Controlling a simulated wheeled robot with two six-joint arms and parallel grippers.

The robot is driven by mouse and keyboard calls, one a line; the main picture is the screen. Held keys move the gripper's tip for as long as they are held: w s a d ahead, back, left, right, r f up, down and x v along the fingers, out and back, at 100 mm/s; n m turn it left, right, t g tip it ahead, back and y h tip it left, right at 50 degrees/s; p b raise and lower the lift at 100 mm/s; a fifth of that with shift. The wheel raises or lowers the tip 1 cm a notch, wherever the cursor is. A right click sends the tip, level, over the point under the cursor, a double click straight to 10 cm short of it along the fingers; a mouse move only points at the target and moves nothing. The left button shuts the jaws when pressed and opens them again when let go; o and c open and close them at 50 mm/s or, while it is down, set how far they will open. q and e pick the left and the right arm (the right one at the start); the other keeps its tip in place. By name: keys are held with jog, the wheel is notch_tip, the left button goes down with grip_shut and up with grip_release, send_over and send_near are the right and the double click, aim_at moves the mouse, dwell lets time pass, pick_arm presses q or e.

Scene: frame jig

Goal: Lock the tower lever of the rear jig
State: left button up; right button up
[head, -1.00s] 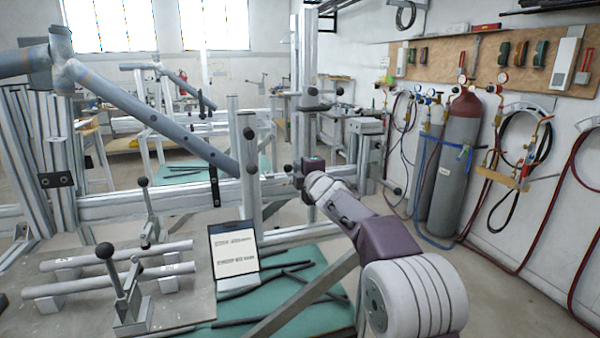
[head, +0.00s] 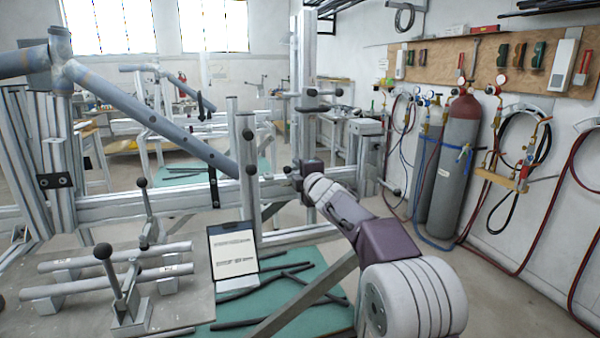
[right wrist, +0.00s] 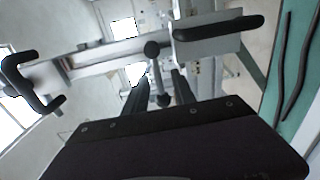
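My right gripper (head: 298,172) is at the metal jig (head: 150,203), beside its upright posts, in the middle of the head view. In the right wrist view, a lever with a black ball knob (right wrist: 152,48) stands in line with the gap between my two dark fingers (right wrist: 158,92). The fingers are apart. I cannot tell whether they touch the lever. Another dark round knob (right wrist: 163,100) shows between them. In the head view the lever is mostly hidden by the gripper and too small to judge its angle. My left gripper is not in view.
A thick blue-grey tube (head: 140,110) slopes down across the jig. Black-knobbed clamps (head: 125,285) and short tubes (head: 105,255) occupy the near table. A clipboard (head: 233,250) stands beside a green mat (head: 315,265) with dark rods. Gas cylinders (head: 455,165) stand at right.

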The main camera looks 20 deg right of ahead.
jog(key=s+b, duration=0.1)
jog(key=s, duration=0.8)
jog(key=shift+d+r, duration=0.15)
jog(key=shift+r, duration=0.15)
jog(key=shift+f, duration=0.1)
